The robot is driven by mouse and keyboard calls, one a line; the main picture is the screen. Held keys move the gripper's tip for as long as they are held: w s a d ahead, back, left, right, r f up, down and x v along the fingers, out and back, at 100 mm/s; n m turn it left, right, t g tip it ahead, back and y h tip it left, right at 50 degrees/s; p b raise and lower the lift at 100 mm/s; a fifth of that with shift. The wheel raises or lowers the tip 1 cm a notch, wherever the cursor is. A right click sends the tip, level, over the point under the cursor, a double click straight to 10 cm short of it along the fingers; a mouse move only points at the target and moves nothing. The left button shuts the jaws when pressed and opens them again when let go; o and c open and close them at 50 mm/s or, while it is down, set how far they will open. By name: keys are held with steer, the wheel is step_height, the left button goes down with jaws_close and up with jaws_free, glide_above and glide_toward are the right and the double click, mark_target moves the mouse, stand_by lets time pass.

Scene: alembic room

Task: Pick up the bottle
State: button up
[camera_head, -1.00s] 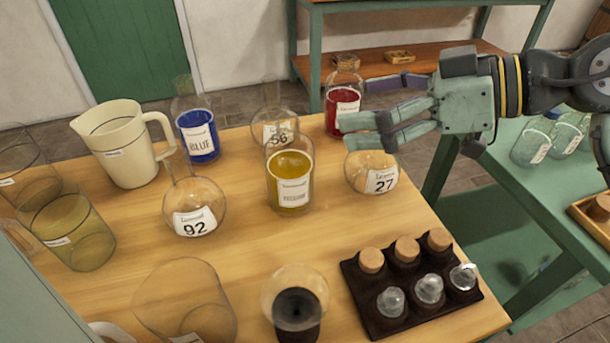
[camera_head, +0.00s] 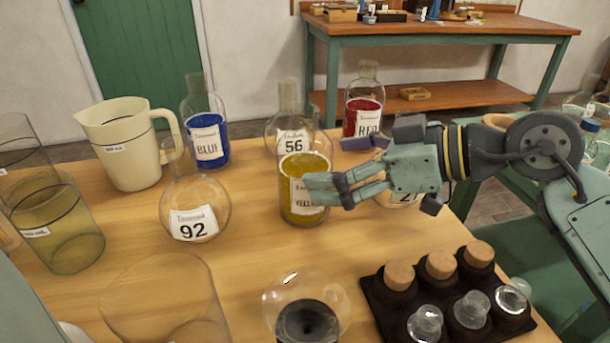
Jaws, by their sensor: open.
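Several labelled glass vessels stand on the wooden table. A bottle of yellow liquid (camera_head: 296,207) is nearest my gripper. A bottle of blue liquid (camera_head: 207,150) stands upright at the back left, and a bottle of red liquid (camera_head: 363,115) stands upright at the back right. My gripper (camera_head: 338,166) reaches in from the right, open, with nothing between its fingers. Its lower finger overlaps the yellow bottle's label; I cannot tell whether it touches. Its upper finger appears just below the red bottle. My gripper partly hides the round flask marked 27 (camera_head: 388,200).
Flask 92 (camera_head: 198,205) and flask 56 (camera_head: 273,130) stand near the yellow bottle. A cream jug (camera_head: 125,150) and tinted beaker (camera_head: 62,245) are at left. A dark rack (camera_head: 385,318) with corks and stoppers is at front right.

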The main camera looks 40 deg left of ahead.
steer(key=x, duration=0.5)
steer(key=shift+a+f+p, duration=0.1)
steer(key=shift+p, duration=0.2)
steer(key=c, duration=2)
steer(key=shift+r, duration=0.25)
step_height(320, 180, up, 27)
steer(key=p, duration=0.2)
steer(key=shift+r, duration=0.25)
stand_by(0.5)
